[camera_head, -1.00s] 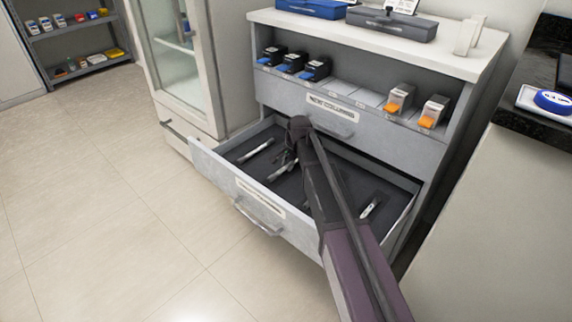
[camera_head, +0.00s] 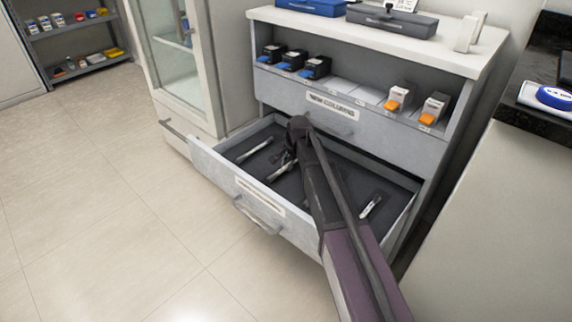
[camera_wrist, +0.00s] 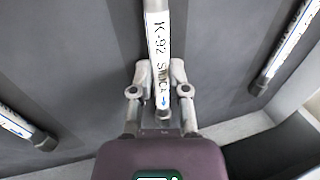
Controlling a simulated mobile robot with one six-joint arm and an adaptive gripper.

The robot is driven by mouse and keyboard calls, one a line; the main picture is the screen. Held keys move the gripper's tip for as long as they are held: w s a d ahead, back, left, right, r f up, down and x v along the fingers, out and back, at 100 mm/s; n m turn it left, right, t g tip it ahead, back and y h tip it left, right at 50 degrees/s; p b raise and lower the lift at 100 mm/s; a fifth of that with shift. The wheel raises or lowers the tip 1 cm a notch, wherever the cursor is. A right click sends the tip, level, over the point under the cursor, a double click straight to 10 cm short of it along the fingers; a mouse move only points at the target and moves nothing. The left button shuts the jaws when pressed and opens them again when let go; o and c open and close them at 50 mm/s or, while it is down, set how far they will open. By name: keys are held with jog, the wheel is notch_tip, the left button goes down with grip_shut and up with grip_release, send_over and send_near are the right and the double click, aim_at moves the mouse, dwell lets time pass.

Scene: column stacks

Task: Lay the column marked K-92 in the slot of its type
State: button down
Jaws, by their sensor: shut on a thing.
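The column marked K-92 (camera_wrist: 158,45) is a slim white tube with handwritten lettering, seen from above in the wrist view; its lettering goes on to read like "SILICA". My gripper (camera_wrist: 158,82) is shut on it near its lower end, one finger on each side. In the head view my gripper (camera_head: 288,158) is low inside the open drawer (camera_head: 240,187), partly hidden by my arm. A white column (camera_head: 281,171) beside it there seems to be the held one. I cannot tell whether it touches the drawer's dark floor.
Other columns lie in the drawer on the left (camera_head: 256,150) and right (camera_head: 371,206); the wrist view shows them left (camera_wrist: 18,124) and right (camera_wrist: 290,45). Above is a shelf marked NEW COLUMNS (camera_head: 332,104) with blue- and orange-fronted boxes. A dark counter (camera_head: 530,122) stands right.

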jog(key=shift+f, duration=0.2)
jog(key=c, duration=0.5)
grip_release()
jog(key=shift+c, duration=0.2)
jog(key=s+d+r+n+p, duration=0.1)
jog(key=s+d+p, duration=0.1)
jog(key=s+d, duration=0.1)
jog(key=s+d+r+n+p, duration=0.1)
jog(key=s+d+r, duration=0.1)
jog(key=s+d, duration=0.2)
jog(key=s+d+r+n+h+p, duration=0.1)
jog(key=s+d+r+p, duration=0.1)
jog(key=s+d, duration=0.2)
jog(key=shift+s+d+r+g+p, duration=0.15)
jog(key=shift+d+r+g+p, duration=0.05)
jog(key=shift+d+g+p, duration=0.15)
jog(key=s+d+r+n+g+h+p, duration=0.1)
jog(key=s+d+r+n+p, duration=0.15)
jog(key=s+d, duration=0.35)
jog(key=s+d+r+n+p, duration=0.2)
jog(key=s+d+r+p, duration=0.25)
jog(key=s, duration=0.45)
notch_tip(320, 180, up, 36)
jog(key=p, duration=3.6)
jog(key=shift+w+r, duration=0.2)
jog(key=shift+w, duration=0.15)
